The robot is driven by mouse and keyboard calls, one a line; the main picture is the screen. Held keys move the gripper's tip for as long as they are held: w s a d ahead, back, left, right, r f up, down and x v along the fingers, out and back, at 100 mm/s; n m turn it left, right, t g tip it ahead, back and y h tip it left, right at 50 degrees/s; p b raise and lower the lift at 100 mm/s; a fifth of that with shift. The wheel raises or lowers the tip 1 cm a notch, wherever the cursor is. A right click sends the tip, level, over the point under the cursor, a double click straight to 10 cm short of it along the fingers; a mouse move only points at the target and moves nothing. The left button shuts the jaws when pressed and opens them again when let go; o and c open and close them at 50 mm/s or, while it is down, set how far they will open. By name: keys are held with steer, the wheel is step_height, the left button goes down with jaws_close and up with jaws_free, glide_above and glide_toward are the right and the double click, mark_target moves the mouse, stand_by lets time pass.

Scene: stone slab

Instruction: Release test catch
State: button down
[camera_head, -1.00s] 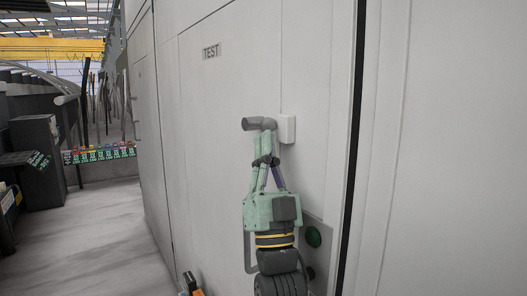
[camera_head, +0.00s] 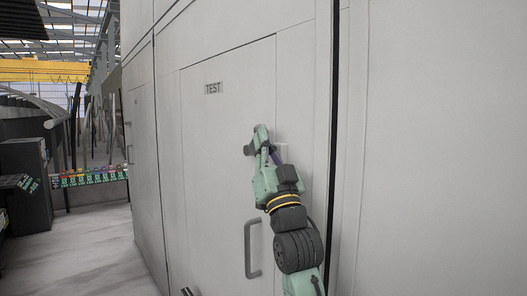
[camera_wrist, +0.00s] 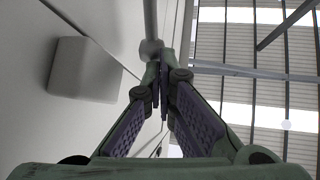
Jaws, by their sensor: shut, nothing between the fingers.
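A pale panel door (camera_head: 225,170) carries a "TEST" label (camera_head: 213,88). The grey catch lever (camera_head: 248,150) shows just left of my gripper (camera_head: 262,132), which partly covers it. In the wrist view the lever (camera_wrist: 150,47) is a grey bar with a rounded end, just beyond the tips of my gripper (camera_wrist: 162,68). The fingers are shut and empty, with the tips close to the lever; I cannot tell whether they touch. The pale catch housing (camera_wrist: 84,69) sits on the panel to the left in the wrist view. The catch's pivot is hidden.
A grey vertical pull handle (camera_head: 248,250) stands out from the door below the catch. A dark vertical seam (camera_head: 334,150) runs to the right of the door. At the left, dark cabinets (camera_head: 28,180) stand beyond an open stretch of floor (camera_head: 85,250).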

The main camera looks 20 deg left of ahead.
mark_target(259, 126)
steer(key=shift+s+r+x, duration=0.1)
steer(key=shift+s+x, duration=0.05)
steer(key=shift+x, duration=0.75)
steer(key=shift+s+r+x, duration=0.15)
steer(key=shift+s+x, duration=0.05)
steer(key=shift+x, duration=0.7)
steer(key=shift+w+a+r, duration=0.7)
steer(key=shift+a, duration=0.3)
steer(key=shift+p, duration=0.3)
steer(key=s+d+r+b, duration=0.2)
steer(key=s+d+b, duration=0.1)
steer(key=s+d, duration=0.6)
steer(key=shift+s+r, duration=0.3)
steer(key=shift+s, duration=0.35)
